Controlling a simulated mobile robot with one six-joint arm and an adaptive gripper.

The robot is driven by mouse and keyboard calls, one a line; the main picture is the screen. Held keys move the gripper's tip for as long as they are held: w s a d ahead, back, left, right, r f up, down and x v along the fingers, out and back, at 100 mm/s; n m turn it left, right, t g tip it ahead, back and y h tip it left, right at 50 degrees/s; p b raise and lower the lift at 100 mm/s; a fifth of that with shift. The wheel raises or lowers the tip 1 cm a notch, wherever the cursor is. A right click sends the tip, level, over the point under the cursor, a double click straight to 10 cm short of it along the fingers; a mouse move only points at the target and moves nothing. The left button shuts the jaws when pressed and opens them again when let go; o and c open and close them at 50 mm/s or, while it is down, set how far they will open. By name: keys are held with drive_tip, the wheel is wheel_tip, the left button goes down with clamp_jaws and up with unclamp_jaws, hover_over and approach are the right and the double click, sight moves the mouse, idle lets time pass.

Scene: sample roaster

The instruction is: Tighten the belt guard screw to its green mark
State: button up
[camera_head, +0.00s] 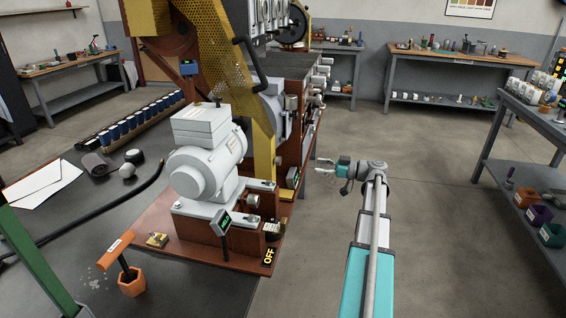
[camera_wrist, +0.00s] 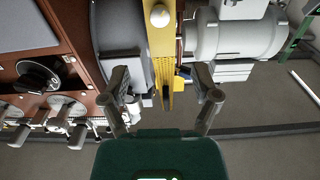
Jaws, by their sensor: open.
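The yellow belt guard (camera_head: 225,45) is a perforated cover with a narrower solid lower part, standing on the brown roaster behind the grey motor. In the wrist view the guard (camera_wrist: 162,50) is seen nearly edge-on, a yellow strip between my fingers. A pale round head (camera_wrist: 160,15), which looks like a screw, sits on it near the top edge. I cannot make out a green mark on it. My gripper (camera_head: 319,169) is to the right of the roaster, apart from it. Its fingers (camera_wrist: 163,88) are spread and empty in the wrist view.
The grey motor (camera_head: 205,165) and a black handle (camera_head: 250,62) stand by the guard. Dials and knobs (camera_wrist: 45,75) line the roaster's side. A dark bench (camera_head: 190,290) holds a hammer-like tool (camera_head: 121,255). Open floor (camera_head: 440,220) lies to the right.

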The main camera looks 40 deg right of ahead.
sight(278, 161)
drive_tip(key=x, duration=1.3)
drive_tip(key=shift+w+a, duration=0.15)
clamp_jaws()
idle(0.3)
drive_tip(key=shift+m, duration=0.4)
drive_tip(key=shift+f+m, duration=0.1)
drive_tip(key=shift+m, duration=13.9)
